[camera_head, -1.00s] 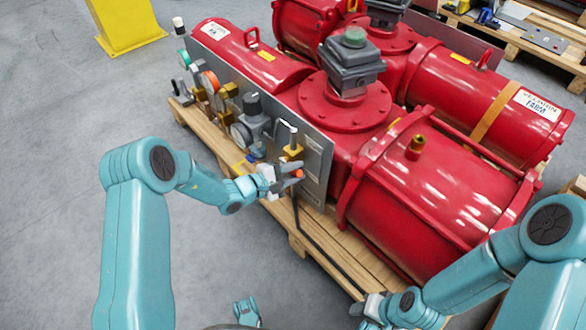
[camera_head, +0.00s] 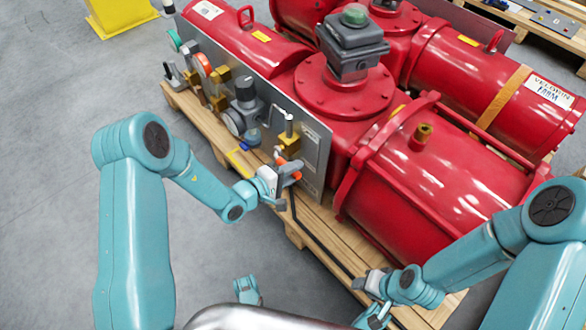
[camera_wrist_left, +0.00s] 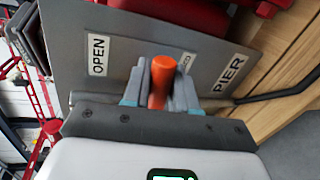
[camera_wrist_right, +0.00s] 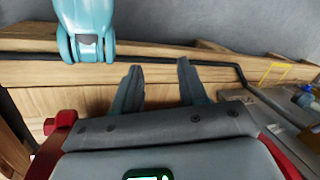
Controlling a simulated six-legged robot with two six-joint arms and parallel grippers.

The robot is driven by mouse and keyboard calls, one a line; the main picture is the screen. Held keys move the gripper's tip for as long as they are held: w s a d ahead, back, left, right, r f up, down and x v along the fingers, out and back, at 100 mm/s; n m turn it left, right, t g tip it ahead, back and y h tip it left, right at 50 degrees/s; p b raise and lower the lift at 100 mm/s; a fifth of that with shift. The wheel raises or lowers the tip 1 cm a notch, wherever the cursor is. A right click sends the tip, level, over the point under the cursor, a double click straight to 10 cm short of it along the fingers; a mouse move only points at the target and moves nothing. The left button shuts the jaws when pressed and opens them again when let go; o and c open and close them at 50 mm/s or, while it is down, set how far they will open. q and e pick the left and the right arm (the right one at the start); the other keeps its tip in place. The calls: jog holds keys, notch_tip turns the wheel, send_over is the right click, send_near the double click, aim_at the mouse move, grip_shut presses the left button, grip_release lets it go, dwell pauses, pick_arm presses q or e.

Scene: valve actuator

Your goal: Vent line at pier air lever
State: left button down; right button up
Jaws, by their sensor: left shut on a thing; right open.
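The orange lever (camera_head: 295,175) is at the lower front edge of the grey panel (camera_head: 316,160). My left gripper (camera_head: 285,174) is shut on the lever. In the left wrist view the lever's orange grip (camera_wrist_left: 160,82) sits between the two fingers, in front of the panel with the labels OPEN (camera_wrist_left: 97,56) and PIER (camera_wrist_left: 230,68). A smaller label between them is partly hidden by a finger. My right gripper (camera_wrist_right: 160,68) is open and empty above the pallet's wooden boards; it also shows in the head view (camera_head: 366,287).
Brass fittings (camera_head: 289,143), a grey regulator (camera_head: 245,107) and gauges line the panel left of the lever. The large red actuator (camera_head: 435,190) stands behind on the wooden pallet (camera_head: 318,222). A dark hose (camera_head: 315,236) runs along the pallet. Grey floor is open at left.

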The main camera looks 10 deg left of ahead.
pick_arm(q)
jog(key=shift+s+f+m+b, duration=0.1)
jog(key=shift+f+m+b, duration=0.4)
jog(key=shift+f, duration=0.15)
pick_arm(e)
jog(key=shift+w+d+f, duration=0.1)
jog(key=shift+w+f, duration=0.2)
jog(key=shift+f, duration=0.4)
pick_arm(q)
jog(key=c, duration=1)
grip_release()
jog(key=shift+c, duration=0.2)
jog(key=shift+a, duration=0.1)
jog(key=p+v, duration=0.5)
jog(key=v, duration=1.1)
jog(key=shift+s+d, duration=0.25)
jog(key=shift+s, duration=0.05)
pick_arm(e)
jog(key=shift+g, duration=0.3)
jog(key=r, duration=0.1)
jog(key=s+r, duration=0.1)
jog(key=r, duration=0.1)
jog(key=s+r, duration=0.1)
jog(key=shift+s+a+r, duration=0.25)
jog(key=shift+a+r, duration=0.15)
